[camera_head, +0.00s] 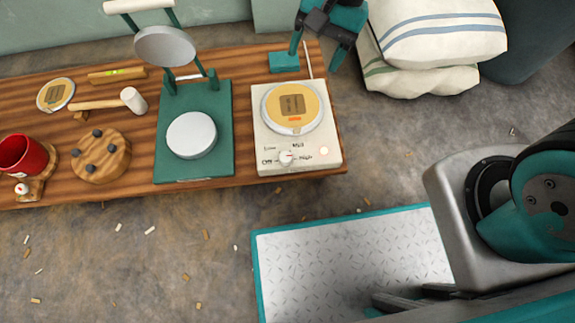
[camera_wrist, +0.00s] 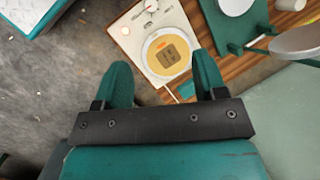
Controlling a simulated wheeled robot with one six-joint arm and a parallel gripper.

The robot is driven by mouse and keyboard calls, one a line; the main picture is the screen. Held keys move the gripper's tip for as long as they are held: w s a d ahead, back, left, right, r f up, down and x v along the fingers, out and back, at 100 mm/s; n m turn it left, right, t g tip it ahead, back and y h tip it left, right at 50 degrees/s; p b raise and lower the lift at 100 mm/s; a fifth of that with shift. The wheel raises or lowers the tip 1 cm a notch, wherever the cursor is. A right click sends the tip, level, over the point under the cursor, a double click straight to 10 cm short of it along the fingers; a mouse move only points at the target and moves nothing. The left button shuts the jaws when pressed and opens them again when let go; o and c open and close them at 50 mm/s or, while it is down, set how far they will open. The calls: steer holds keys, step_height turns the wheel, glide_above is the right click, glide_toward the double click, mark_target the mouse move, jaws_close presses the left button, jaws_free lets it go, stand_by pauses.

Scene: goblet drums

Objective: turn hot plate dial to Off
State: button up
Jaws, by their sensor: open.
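A cream hot plate (camera_head: 266,158) stands at the right end of the wooden bench. Its small white dial (camera_head: 286,157) is on the front panel, among printed labels, with one that looks like "Off" at the left and "High" at the right. The pointer seems to face right, but it is small. A light on the panel's right glows pinkish. In the wrist view the dial (camera_wrist: 150,6) is at the top edge. My gripper (camera_head: 322,48) is open and empty, above the bench's back edge behind the hot plate; its spread fingers (camera_wrist: 163,65) show in the wrist view.
A round yellow-faced piece (camera_head: 291,103) sits on the hot plate. A green stand (camera_head: 222,125) with a mirror-like disc is just left. A teal block (camera_head: 284,62) lies behind. Sacks (camera_head: 430,80) are at the right; a metal-topped platform (camera_head: 340,265) is in front.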

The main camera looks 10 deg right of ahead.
mark_target(286, 156)
steer(key=s+a+f+m+b, duration=0.1)
steer(key=f+b, duration=0.4)
steer(key=f, duration=0.6)
steer(key=a+f+m+b, duration=0.2)
steer(key=f+b, duration=0.3)
steer(key=f, duration=0.7)
steer(key=s+a+f+m+b, duration=0.1)
steer(key=f+b, duration=0.4)
steer(key=f, duration=0.6)
steer(key=shift+s+a+f+m+g+b, duration=0.15)
steer(key=shift+s+a+m+g, duration=0.05)
steer(key=shift+a, duration=0.2)
steer(key=shift+s+a+f+m+g+b, duration=0.15)
steer(key=shift+a+m+g, duration=0.05)
steer(key=shift+a, duration=0.15)
steer(key=c, duration=0.9)
steer(key=shift+r+p, duration=0.1)
steer(key=shift+p, duration=0.3)
